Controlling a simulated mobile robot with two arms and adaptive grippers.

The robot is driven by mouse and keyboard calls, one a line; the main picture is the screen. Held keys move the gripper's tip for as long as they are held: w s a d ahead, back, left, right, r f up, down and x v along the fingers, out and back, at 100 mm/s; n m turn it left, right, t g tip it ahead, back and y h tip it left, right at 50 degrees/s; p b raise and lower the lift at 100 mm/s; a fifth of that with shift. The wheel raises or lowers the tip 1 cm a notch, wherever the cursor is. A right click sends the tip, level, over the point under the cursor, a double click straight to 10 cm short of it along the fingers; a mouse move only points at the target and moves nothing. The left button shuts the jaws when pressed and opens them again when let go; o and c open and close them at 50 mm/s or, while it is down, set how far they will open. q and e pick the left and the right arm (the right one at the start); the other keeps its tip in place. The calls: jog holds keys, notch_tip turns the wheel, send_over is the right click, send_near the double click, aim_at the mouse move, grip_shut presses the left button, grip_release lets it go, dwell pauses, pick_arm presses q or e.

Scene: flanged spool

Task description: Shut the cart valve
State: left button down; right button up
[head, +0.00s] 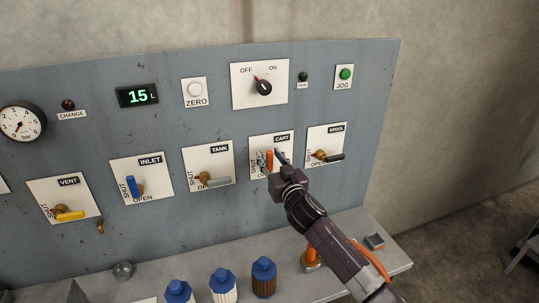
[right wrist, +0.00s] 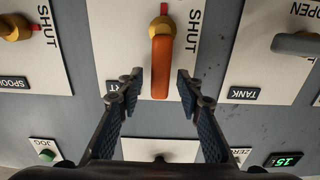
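The cart valve has an orange handle (head: 269,160) on a white plate marked CART, SHUT and OPEN. In the right wrist view the handle (right wrist: 161,68) runs lengthwise beside the word SHUT, pointing toward the name label; its brass pivot (right wrist: 161,25) shows at the top. My right gripper (head: 271,158) is at this plate, and the head view partly hides the lower plate behind it. In the right wrist view my right gripper (right wrist: 160,84) is open, one finger on each side of the handle's free end, with visible gaps. My left gripper is not in view.
The tank valve (head: 212,181) is left of the cart plate and the spool valve (head: 328,157) close on its right. The selector knob (head: 264,87) sits above.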

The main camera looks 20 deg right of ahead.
jog(key=shift+w, duration=0.25)
jog(key=shift+c, duration=0.3)
grip_shut()
